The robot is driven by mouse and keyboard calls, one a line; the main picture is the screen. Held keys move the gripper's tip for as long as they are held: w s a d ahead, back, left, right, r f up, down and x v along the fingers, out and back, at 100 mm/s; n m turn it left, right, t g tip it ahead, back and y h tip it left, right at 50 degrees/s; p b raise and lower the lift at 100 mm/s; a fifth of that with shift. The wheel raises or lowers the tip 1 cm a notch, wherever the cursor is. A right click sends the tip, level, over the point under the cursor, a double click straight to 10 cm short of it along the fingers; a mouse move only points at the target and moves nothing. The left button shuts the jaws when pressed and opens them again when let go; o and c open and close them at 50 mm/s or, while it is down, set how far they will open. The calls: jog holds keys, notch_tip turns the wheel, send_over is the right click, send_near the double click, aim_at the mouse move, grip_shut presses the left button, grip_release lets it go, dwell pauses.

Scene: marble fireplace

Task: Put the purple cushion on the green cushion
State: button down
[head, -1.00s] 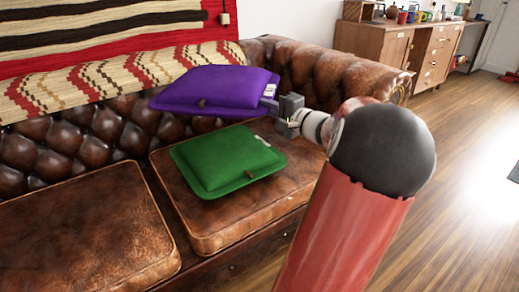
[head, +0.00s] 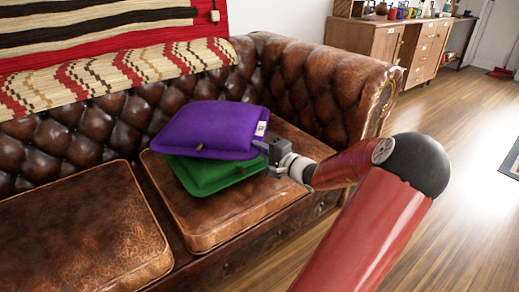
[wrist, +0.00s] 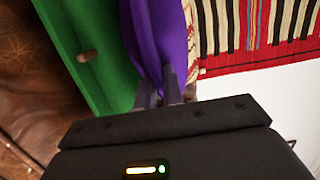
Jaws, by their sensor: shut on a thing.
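The purple cushion (head: 211,129) lies over the green cushion (head: 209,176) on the right seat of the brown leather sofa, covering most of it. Only the front part of the green cushion shows in the head view. My gripper (head: 266,152) is shut on the right edge of the purple cushion. In the wrist view the purple cushion (wrist: 160,38) runs into the fingers, and the green cushion (wrist: 88,50) is beside it. I cannot tell whether the purple cushion's full weight rests on the green one.
The sofa seat (head: 240,212) has bare leather in front of the cushions. The sofa's right armrest (head: 330,85) stands behind and to the right. A striped throw (head: 120,72) covers the backrest. A wooden cabinet (head: 385,42) stands at the back right.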

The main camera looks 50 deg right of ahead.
jog(key=shift+f+b, duration=0.15)
jog(key=shift+b, duration=0.15)
jog(key=c, duration=1.5)
grip_release()
jog(key=shift+r+p, duration=0.2)
jog(key=shift+p, duration=0.1)
jog(key=s, duration=1.2)
jog(key=shift+a, duration=0.3)
